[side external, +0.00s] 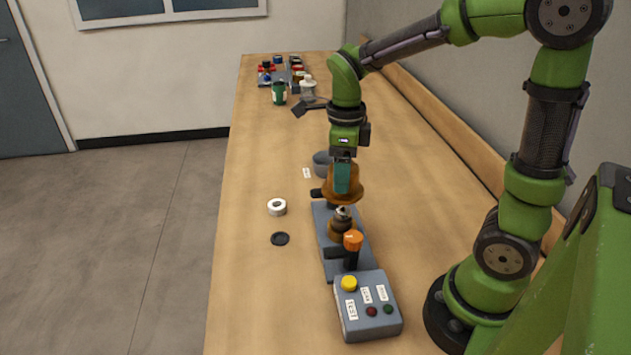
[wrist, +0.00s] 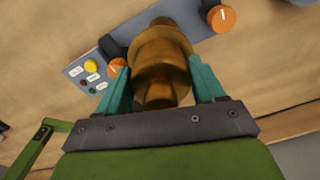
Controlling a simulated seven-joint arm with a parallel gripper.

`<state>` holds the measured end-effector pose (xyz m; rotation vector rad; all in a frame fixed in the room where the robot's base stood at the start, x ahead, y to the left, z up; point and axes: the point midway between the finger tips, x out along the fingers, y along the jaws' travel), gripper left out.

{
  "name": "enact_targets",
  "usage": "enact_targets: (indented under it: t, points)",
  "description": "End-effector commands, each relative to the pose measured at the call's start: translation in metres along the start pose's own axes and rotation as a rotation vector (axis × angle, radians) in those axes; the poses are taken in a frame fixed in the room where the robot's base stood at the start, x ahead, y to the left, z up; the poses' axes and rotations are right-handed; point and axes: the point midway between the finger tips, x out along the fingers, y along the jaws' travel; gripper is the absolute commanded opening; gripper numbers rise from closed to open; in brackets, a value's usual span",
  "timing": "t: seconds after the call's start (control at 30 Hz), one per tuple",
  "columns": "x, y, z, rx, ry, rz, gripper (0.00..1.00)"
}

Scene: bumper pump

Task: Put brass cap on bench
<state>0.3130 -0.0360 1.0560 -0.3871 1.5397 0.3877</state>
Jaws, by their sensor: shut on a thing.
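The brass cap (side external: 350,190) is a brown-gold, flared piece held under my gripper (side external: 342,178), above the grey pump base (side external: 328,262). The teal fingers are shut on it. In the wrist view the brass cap (wrist: 162,62) sits between the two teal fingers of my gripper (wrist: 160,80) and hides part of the base behind it. Whether it touches the base cannot be told. A brass fitting with a silver tip (side external: 342,222) stands on the base just in front of the cap. The wooden bench (side external: 255,290) lies below.
An orange-topped knob (side external: 353,240) stands near the cap. A grey control box (side external: 367,305) with a yellow button is at the front. A white ring (side external: 277,207), a black disc (side external: 280,239) and a grey bowl (side external: 321,163) lie nearby. Bottles (side external: 279,93) stand far back. The bench's left front is clear.

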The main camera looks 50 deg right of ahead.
Motion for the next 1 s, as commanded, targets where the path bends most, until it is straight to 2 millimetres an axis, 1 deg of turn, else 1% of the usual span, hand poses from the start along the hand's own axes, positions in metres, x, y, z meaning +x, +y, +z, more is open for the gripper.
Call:
enact_targets:
  t: [0.07,0.17,0.27,0.3,0.37,0.4,0.5,0.6,0.7,0.87,0.93,1.0]
  points:
    - [0.000,0.015,0.010,-0.057,0.010,0.005,0.24]
    - [0.006,0.041,0.028,-0.196,0.024,0.009,0.24]
    - [0.015,0.078,0.048,-0.445,0.032,0.011,0.24]
    - [0.018,0.094,0.056,-0.560,0.034,0.011,0.24]
    - [0.023,0.117,0.065,-0.735,0.034,0.013,0.24]
    - [0.026,0.132,0.070,-0.851,0.033,0.014,0.24]
    - [0.032,0.162,0.079,-1.105,0.026,0.015,0.24]
    - [0.034,0.179,0.084,-1.289,0.016,0.013,0.24]
    - [0.035,0.186,0.087,-1.414,0.006,0.006,0.24]
    - [0.036,0.187,0.089,-1.520,-0.002,-0.004,0.24]
    - [0.044,0.187,0.089,-1.539,0.000,-0.002,0.24]
    - [0.057,0.187,0.089,-1.545,0.001,0.000,0.24]
